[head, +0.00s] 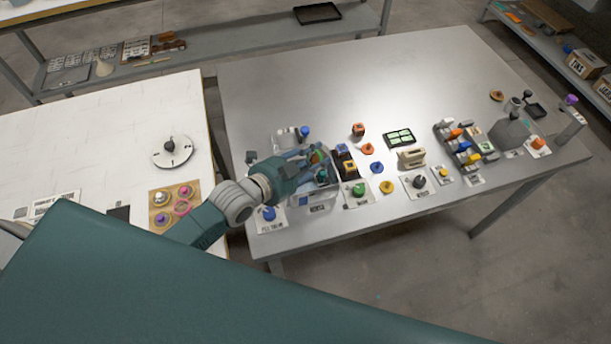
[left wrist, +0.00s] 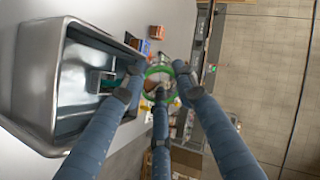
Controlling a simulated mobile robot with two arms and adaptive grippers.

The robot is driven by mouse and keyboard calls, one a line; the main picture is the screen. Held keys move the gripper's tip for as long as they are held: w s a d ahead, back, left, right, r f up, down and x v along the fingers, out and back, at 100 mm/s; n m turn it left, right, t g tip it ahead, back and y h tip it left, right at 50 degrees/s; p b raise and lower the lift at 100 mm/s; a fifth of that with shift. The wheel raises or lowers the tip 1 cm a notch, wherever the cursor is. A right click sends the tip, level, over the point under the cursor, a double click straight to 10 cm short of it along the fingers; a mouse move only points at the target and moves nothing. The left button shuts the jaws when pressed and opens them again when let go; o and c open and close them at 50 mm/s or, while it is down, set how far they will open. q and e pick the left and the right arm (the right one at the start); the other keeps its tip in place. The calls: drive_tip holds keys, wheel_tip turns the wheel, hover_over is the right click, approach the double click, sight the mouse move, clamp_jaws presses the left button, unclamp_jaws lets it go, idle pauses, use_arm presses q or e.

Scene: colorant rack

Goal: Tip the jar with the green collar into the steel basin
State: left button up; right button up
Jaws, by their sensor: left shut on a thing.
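My left gripper (head: 316,158) is shut on the jar with the green collar (left wrist: 158,71), its fingers closed around it. In the head view the fingers hide most of the jar, and only a little green shows between them. The steel basin (head: 322,196) lies right under and beside the gripper in the head view, partly hidden by it. In the left wrist view the basin (left wrist: 38,80) is to the left of the jar, with its hollow showing and a small teal and grey patch inside. The jar's contents are too small to make out. My right gripper is not in view.
An orange-topped dark block (head: 348,168), a green-topped piece (head: 359,189) and a cream block (head: 411,157) stand right of the basin. A rack of coloured pieces (head: 465,142) and a grey jug (head: 508,135) are further right. The table's far part is clear.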

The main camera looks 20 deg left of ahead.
use_arm(q)
drive_tip(key=shift+s+a+t+b, duration=0.1)
drive_tip(key=shift+t+b, duration=0.3)
drive_tip(key=shift+b, duration=0.45)
drive_tip(key=shift+s+a+t+h+b, duration=0.25)
drive_tip(key=shift+s+t+h+b, duration=0.35)
drive_tip(key=shift+b, duration=0.9)
drive_tip(key=shift+s+r+t+h+b, duration=0.15)
drive_tip(key=shift+r+t+h+b, duration=0.25)
drive_tip(key=shift+r+t+b, duration=1.05)
